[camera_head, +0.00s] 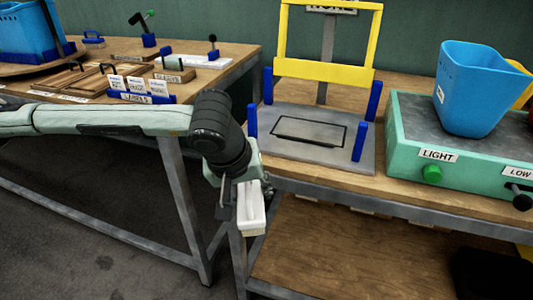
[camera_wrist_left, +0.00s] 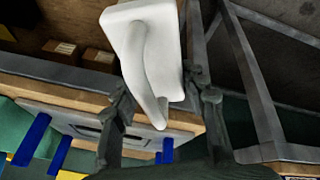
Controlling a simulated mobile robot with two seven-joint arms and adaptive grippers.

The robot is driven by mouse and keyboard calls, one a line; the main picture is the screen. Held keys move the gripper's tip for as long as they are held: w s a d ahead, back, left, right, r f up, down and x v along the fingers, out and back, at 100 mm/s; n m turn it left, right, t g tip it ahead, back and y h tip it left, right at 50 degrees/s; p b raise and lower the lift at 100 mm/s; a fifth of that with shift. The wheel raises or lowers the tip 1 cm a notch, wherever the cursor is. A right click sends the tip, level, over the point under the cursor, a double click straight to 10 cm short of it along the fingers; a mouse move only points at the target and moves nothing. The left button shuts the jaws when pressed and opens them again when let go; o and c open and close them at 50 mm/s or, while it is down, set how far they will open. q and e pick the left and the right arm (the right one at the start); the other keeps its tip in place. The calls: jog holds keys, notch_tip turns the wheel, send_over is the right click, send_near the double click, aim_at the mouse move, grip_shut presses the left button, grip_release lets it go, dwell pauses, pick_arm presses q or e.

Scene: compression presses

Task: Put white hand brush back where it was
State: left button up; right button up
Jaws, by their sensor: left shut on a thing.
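The white hand brush (camera_head: 250,208) hangs below my left gripper (camera_head: 232,183), in front of the near left corner of the right-hand bench. In the left wrist view, the white brush (camera_wrist_left: 140,45) has its handle between the two fingers of my left gripper (camera_wrist_left: 160,108). The gripper is shut on it. The brush is in the air, clear of the bench top. My right gripper is not in view.
A grey plate (camera_head: 283,149) with blue posts and a yellow frame (camera_head: 325,70) stands on the right bench. A green LIGHT/LOW box (camera_head: 405,140) bears a blue bin (camera_head: 475,90). The left bench (camera_head: 225,52) holds labels and wooden trays. A lower shelf (camera_head: 330,255) lies below.

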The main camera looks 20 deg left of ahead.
aim_at(245, 222)
pick_arm(q)
jog(key=shift+s+a+f+m+g+h, duration=0.1)
jog(key=shift+s+f+m+h, duration=0.4)
jog(key=shift+f+m, duration=0.45)
jog(key=shift+s+d+f+m+g+h, duration=0.1)
jog(key=shift+s+f+m+h, duration=0.35)
jog(key=shift+f+m, duration=0.5)
jog(key=shift+s+a+f+m+g+h, duration=0.1)
jog(key=shift+s+f+m+h, duration=0.25)
jog(key=shift+s+f+m, duration=0.45)
